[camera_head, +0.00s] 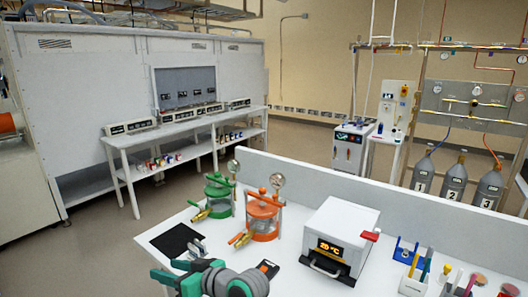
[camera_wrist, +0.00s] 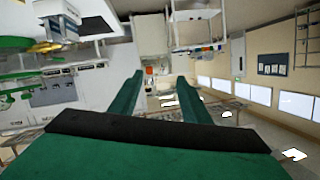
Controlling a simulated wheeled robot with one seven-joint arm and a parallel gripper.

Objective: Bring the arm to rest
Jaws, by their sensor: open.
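My gripper (camera_head: 167,269) is at the bottom of the head view, at the near left edge of the white bench (camera_head: 206,237). Its two green fingers stand apart in the wrist view (camera_wrist: 160,77), with nothing held between them. The fingers point out into the room, away from the bench top. My arm runs in from the bottom edge of the head view, and most of it is out of frame.
A green-lidded pot (camera_head: 218,198), an orange pot (camera_head: 263,217) and a white heater box (camera_head: 340,239) stand on the bench. A black mat (camera_head: 176,240) lies near the gripper. Tube racks (camera_head: 414,280) are at right. Open floor (camera_head: 100,230) lies left of the bench.

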